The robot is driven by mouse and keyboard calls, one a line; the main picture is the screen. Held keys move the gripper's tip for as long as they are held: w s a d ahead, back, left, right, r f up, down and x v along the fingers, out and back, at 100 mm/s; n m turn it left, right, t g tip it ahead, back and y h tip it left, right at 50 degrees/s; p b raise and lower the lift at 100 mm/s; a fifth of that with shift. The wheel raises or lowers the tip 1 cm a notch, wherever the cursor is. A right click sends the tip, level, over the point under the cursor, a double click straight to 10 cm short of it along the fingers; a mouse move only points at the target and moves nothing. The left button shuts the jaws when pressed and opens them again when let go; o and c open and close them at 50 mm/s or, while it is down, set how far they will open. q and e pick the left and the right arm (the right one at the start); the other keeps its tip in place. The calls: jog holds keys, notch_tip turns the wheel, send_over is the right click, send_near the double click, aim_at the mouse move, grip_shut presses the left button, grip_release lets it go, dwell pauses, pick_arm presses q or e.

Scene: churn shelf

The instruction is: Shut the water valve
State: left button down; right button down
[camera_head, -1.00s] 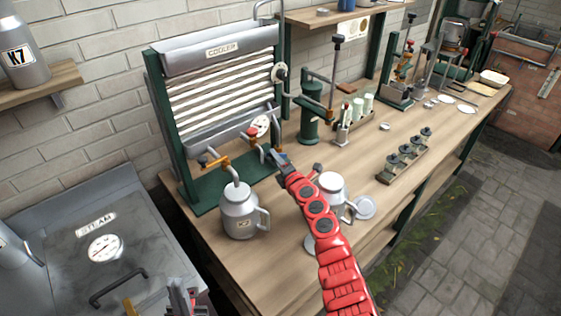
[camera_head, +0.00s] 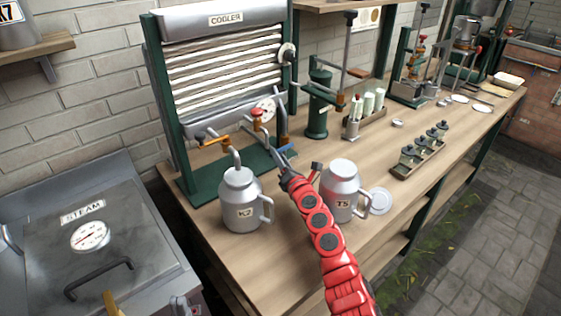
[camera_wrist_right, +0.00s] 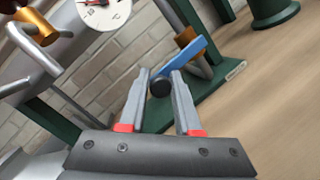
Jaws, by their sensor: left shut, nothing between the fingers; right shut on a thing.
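The water valve has a blue lever (camera_head: 284,149) on an orange-brown fitting at the lower right of the cooler (camera_head: 225,75). In the right wrist view the blue lever (camera_wrist_right: 182,60) runs slantwise, with a round black end between my fingers. My right gripper (camera_head: 283,155), on the red arm, is shut on the lever; its fingers also show in the right wrist view (camera_wrist_right: 161,84).
Can K2 (camera_head: 241,205) stands under the cooler's spout, left of my right arm. Can T5 (camera_head: 342,190) stands close on its right, with a lid (camera_head: 380,201) beside it. An orange lever (camera_head: 213,141) and a red knob (camera_head: 257,113) are nearby. The steam chest (camera_head: 100,235) is at left.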

jog(key=shift+s+a+f, duration=0.1)
jog(key=shift+a+f, duration=0.05)
jog(key=shift+a, duration=0.25)
jog(key=c, duration=0.7)
grip_release()
jog(key=shift+o, duration=0.4)
jog(key=shift+a+f, duration=0.1)
jog(key=shift+d, duration=0.3)
jog(key=p+v, duration=0.4)
jog(key=v, duration=1.1)
jog(key=shift+s+d+p, duration=0.15)
jog(key=shift+s+p, duration=0.1)
jog(key=shift+p, duration=0.05)
jog(key=shift+s+d, duration=0.2)
jog(key=shift+s, duration=0.45)
